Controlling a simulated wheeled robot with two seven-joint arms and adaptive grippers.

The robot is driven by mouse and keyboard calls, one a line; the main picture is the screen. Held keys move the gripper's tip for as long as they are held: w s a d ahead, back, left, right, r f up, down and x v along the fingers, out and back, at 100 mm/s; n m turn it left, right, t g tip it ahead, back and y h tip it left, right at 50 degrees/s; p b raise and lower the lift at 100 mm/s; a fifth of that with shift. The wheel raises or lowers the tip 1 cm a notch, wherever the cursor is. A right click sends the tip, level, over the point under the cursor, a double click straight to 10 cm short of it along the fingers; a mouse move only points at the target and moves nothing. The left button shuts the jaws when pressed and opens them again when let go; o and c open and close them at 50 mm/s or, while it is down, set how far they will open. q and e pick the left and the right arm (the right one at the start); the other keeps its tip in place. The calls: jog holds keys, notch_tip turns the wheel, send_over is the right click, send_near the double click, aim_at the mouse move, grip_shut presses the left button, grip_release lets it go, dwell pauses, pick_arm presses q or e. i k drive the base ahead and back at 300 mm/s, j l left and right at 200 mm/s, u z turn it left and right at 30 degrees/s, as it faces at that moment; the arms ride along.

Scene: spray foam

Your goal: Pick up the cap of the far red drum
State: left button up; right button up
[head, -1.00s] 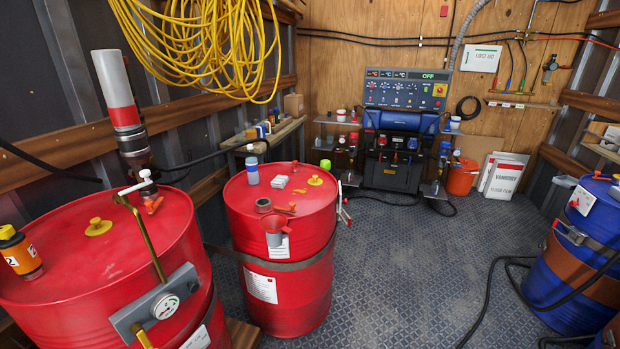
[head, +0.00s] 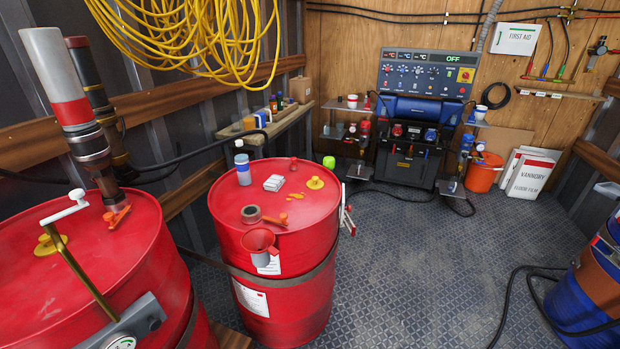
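The far red drum (head: 275,290) stands upright in the middle left. Its lid (head: 222,194) carries a yellow cap (head: 315,183) at the right rim and a small red cap-like piece (head: 294,163) at the back. A brown-grey ring-shaped fitting (head: 250,214) sits near the front, with an orange-handled piece (head: 275,219) beside it. I cannot tell which of these is the drum's cap. A red funnel or cup (head: 260,243) is at the front rim. A grey bottle (head: 243,170) and a white pack (head: 273,183) stand on the lid. Neither gripper is in view.
The near red drum (head: 70,285) fills the lower left, with a tall pump (head: 85,145) and a brass-and-white handle (head: 75,245). The control machine (head: 420,120) stands at the back. The middle floor (head: 420,260) is clear.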

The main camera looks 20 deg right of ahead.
aim_at(315, 183)
jog(key=i+l+u, duration=0.35)
jog(key=i+l, duration=0.35)
jog(key=l, duration=0.15)
